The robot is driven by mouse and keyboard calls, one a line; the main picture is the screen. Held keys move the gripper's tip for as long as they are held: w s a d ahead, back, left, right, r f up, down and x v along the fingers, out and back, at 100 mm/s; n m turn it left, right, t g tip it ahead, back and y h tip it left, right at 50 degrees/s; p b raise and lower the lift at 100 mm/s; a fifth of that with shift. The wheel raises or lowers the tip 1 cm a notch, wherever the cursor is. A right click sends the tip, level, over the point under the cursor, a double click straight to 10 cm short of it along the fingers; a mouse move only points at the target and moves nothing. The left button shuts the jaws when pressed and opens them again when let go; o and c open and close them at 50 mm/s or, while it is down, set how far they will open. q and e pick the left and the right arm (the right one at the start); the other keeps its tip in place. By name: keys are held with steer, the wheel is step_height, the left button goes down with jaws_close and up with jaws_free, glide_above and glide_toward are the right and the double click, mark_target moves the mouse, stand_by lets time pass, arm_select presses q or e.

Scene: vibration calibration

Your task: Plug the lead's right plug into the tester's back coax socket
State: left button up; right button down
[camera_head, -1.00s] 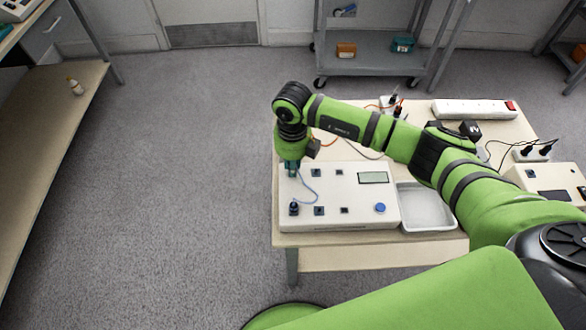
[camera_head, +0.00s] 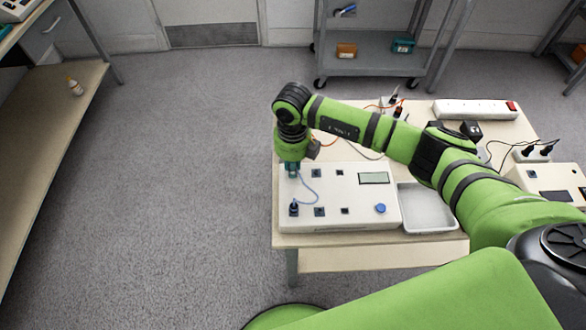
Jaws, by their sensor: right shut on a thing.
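The tester (camera_head: 345,215) is a white box with several dark sockets, a small display and a blue knob, on the table's front left. The lead (camera_head: 313,187) is a thin blue cable. One end stands in a dark plug (camera_head: 294,208) at the tester's front left socket. The other end rises to my right gripper (camera_head: 291,172), which points down over the tester's back left corner. The gripper is shut on the lead's right plug, which it mostly hides along with the back coax socket. I cannot tell whether the plug is in the socket. My left gripper is not in view.
A white tray (camera_head: 447,226) stands right of the tester. A white power strip (camera_head: 470,108), black plugs with cables and another device (camera_head: 548,180) lie at the table's back and right. My right arm spans the table. The floor left of the table is clear.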

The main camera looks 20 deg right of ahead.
steer(key=shift+f, duration=0.2)
stand_by(0.4)
stand_by(0.3)
steer(key=shift+m+p, duration=0.5)
steer(key=shift+m, duration=1.5)
steer(key=shift+r+m+p, duration=0.1)
steer(key=shift+m+p, duration=0.6)
steer(key=shift+m, duration=1.1)
steer(key=shift+m, duration=0.3)
steer(key=shift+m+p, duration=0.85)
steer(key=shift+m, duration=0.85)
